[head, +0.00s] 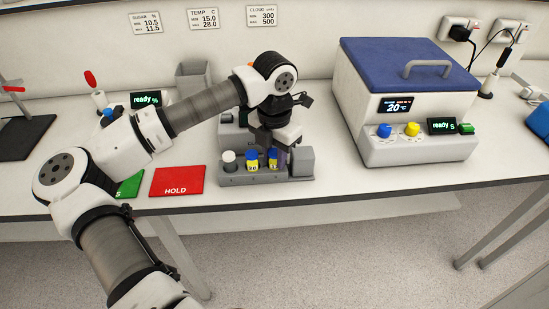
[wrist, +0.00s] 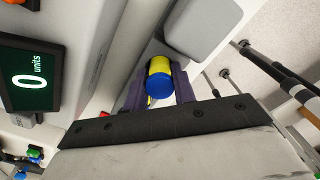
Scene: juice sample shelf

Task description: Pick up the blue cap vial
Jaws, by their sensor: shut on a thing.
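The blue cap vial (wrist: 159,80), with a blue cap and a yellow body, sits between the two dark purple fingers of my gripper (wrist: 158,88) in the wrist view. My gripper (head: 279,155) is shut on it.
A red HOLD mat (head: 177,180) lies left. A white machine with a blue lid (head: 408,68) stands right. The bench front between rack and machine is clear.

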